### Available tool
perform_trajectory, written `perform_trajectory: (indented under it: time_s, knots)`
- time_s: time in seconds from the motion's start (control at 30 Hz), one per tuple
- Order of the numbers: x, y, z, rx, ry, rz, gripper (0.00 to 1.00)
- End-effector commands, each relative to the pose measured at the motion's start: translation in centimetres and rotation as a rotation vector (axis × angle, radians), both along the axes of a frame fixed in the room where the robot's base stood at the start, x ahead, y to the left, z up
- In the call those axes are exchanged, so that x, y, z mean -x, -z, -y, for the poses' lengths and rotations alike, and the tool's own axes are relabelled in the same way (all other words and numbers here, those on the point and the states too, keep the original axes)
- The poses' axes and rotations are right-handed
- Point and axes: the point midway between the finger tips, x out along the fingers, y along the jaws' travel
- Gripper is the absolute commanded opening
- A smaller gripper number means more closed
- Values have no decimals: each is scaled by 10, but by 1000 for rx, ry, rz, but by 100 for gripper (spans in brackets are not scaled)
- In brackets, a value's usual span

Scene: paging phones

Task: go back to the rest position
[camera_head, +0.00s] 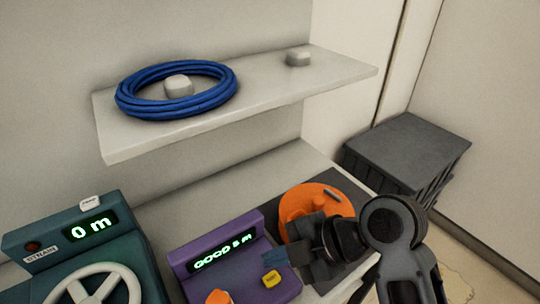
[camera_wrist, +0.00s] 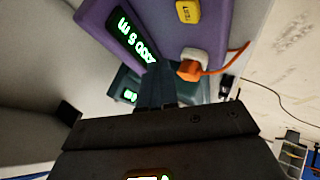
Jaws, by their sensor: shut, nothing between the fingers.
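My gripper (camera_head: 277,256) is shut and empty in the head view. It is at the right end of the purple box (camera_head: 222,262), near that box's yellow button (camera_head: 271,279), and in front of the orange disc (camera_head: 338,211). In the wrist view my gripper (camera_wrist: 160,88) points towards the teal box (camera_wrist: 128,88), with the purple box (camera_wrist: 185,28) above it. I cannot tell whether the fingers touch the purple box. Its green display reads "GOOD 5 m" in the head view. My arm hides part of the orange disc.
A shelf (camera_head: 270,92) above holds a blue cable coil (camera_head: 145,104) around a grey peg. The teal box (camera_head: 110,252) at lower left shows "0 m" and has a white handwheel (camera_head: 98,288). A dark crate (camera_head: 408,150) stands at right. An orange plug (camera_wrist: 190,68) with a cord joins the purple box.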

Motion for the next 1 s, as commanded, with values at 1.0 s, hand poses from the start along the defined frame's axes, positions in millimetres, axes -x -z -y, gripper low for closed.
perform_trajectory:
  time_s: [1.0]
  knots:
    - [175, 78, 136, -469, 1389, -178, 0]
